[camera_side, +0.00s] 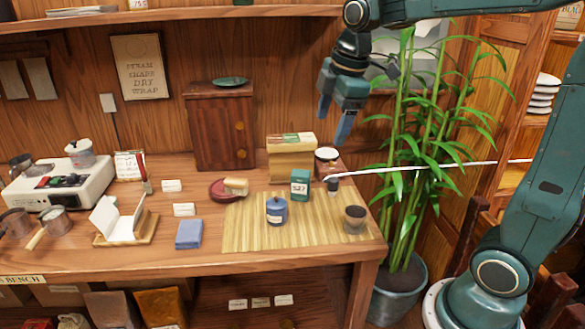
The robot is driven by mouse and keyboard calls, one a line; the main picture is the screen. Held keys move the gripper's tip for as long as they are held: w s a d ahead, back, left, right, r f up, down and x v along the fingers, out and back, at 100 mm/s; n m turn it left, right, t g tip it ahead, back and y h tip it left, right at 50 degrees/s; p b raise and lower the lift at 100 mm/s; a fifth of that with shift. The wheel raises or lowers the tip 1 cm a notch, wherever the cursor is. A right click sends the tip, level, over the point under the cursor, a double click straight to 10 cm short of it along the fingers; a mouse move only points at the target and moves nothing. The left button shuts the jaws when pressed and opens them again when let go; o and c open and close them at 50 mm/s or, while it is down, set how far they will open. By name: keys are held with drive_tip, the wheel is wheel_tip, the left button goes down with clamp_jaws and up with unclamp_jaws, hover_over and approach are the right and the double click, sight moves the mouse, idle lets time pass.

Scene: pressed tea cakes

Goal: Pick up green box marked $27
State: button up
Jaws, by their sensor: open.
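The green box marked $27 (300,185) stands upright on the bamboo mat (245,235), near its back edge, with its white label facing the camera. My gripper (333,128) hangs above the back right of the bench, fingers pointing down. It is open and empty, well above the green box and a little to its right. Nothing hides the box's front.
A blue lidded jar (277,211) stands in front of the box. A yellowish box (291,163) is behind it, a small dark cup (333,185) to its right, and a dark bowl (355,219) at front right. A tall plant (425,150) stands beside the bench.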

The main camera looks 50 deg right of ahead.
drive_tip(key=w+d+f+n+g, duration=0.2)
drive_tip(key=w+d+f+n, duration=0.35)
drive_tip(key=w, duration=0.45)
drive_tip(key=n+g, duration=0.1)
drive_tip(key=n, duration=0.6)
hover_over(301, 173)
wheel_tip(301, 173, down, 7)
drive_tip(key=shift+f, duration=4.35)
drive_tip(key=shift+f, duration=2.6)
drive_tip(key=c, duration=1.1)
